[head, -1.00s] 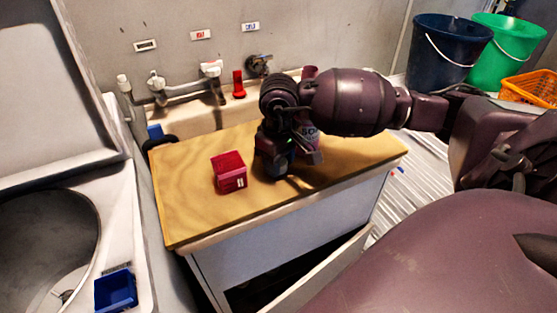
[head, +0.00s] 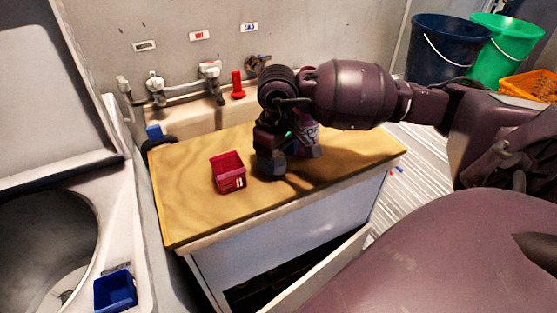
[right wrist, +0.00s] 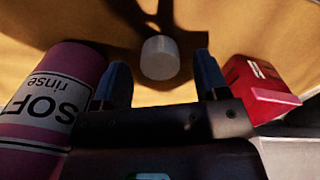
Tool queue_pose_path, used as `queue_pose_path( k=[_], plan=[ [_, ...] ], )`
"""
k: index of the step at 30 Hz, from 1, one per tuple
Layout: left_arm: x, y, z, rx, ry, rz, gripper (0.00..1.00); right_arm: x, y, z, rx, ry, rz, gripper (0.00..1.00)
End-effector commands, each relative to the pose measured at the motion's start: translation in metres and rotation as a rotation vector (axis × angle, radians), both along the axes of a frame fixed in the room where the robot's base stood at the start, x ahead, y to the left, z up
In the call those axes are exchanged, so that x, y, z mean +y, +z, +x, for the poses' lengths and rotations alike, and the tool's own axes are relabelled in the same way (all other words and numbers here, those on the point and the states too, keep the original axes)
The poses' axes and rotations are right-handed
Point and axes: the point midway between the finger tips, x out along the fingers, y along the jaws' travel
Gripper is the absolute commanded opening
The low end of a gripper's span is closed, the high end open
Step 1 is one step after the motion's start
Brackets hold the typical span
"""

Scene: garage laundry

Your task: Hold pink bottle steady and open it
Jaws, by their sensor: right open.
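The pink bottle (head: 312,141) stands on the wooden top, mostly hidden behind my right arm in the head view. In the right wrist view the bottle (right wrist: 48,105), with its white "SOF rinse" label, is at the left, beside the outer side of one finger. My right gripper (head: 275,167) points down just above the top, left of the bottle. In the right wrist view its fingers (right wrist: 160,82) are apart, and a small whitish cylinder (right wrist: 160,58) shows between and beyond them; I cannot tell whether it is a cap. The bottle's upper end is hidden. My left gripper is out of view.
Taps (head: 156,85) and a sink are behind. A blue box (head: 115,291) is at the lower left. Buckets (head: 440,50) stand at the back right. The top's front left is clear.

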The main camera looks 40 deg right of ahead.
Motion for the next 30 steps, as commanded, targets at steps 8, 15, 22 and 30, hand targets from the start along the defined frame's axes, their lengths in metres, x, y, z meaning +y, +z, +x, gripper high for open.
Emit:
queue_pose_path(
  k=[8,15,22,30],
  plan=[
    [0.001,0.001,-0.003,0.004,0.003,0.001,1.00,-0.001,0.057,0.000,-0.005,0.000,-0.003,0.67],
    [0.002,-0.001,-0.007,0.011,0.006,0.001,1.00,-0.001,0.092,0.000,-0.001,-0.001,-0.002,0.67],
    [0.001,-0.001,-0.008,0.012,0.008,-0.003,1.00,0.000,0.104,0.000,0.000,0.000,-0.001,0.67],
    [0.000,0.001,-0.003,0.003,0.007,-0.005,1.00,0.000,0.104,0.000,0.001,0.000,-0.001,0.67]
  ],
)
